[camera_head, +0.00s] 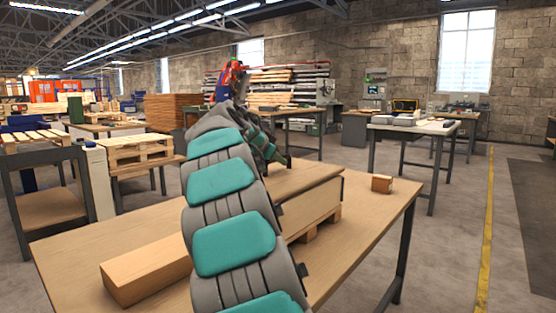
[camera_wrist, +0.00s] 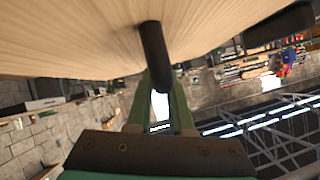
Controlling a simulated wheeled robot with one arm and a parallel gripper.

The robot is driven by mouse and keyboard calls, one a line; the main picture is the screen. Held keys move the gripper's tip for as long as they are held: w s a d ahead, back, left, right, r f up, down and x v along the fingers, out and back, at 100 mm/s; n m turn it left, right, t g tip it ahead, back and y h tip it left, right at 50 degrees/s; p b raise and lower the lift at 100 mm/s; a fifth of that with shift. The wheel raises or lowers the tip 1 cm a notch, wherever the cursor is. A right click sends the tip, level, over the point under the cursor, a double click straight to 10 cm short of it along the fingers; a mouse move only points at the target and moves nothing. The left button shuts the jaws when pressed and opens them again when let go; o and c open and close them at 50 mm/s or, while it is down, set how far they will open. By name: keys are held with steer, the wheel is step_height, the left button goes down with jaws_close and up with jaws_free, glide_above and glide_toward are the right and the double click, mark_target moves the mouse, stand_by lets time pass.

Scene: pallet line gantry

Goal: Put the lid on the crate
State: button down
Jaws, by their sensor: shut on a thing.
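The wooden crate (camera_head: 312,212) stands on the table, on low wooden feet, partly hidden behind my arm. The flat wooden lid (camera_head: 308,178) lies over the crate's top, roughly lined up with it. I cannot tell whether it is fully seated. My gripper (camera_head: 287,161) is at the lid's top, partly hidden by my arm. In the wrist view the gripper (camera_wrist: 163,95) is shut on the lid's black handle (camera_wrist: 154,50). The lid's pale wood face (camera_wrist: 80,40) fills the upper part of that view.
The wooden table (camera_head: 365,215) holds a small wood block (camera_head: 381,184) right of the crate and a long wooden beam (camera_head: 145,270) at front left. The table's right end is mostly clear. Another table (camera_head: 413,127) stands behind right, and a stack of pallets (camera_head: 135,152) behind left.

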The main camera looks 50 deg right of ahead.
steer(key=shift+f+b, duration=0.3)
steer(key=shift+b, duration=0.1)
steer(key=c, duration=0.8)
jaws_free()
steer(key=shift+r, duration=0.1)
steer(key=shift+a+r+p, duration=0.1)
steer(key=shift+r+p, duration=0.25)
steer(key=shift+p, duration=0.1)
steer(key=b+v, duration=0.1)
steer(key=v, duration=1)
steer(key=shift+a, duration=0.3)
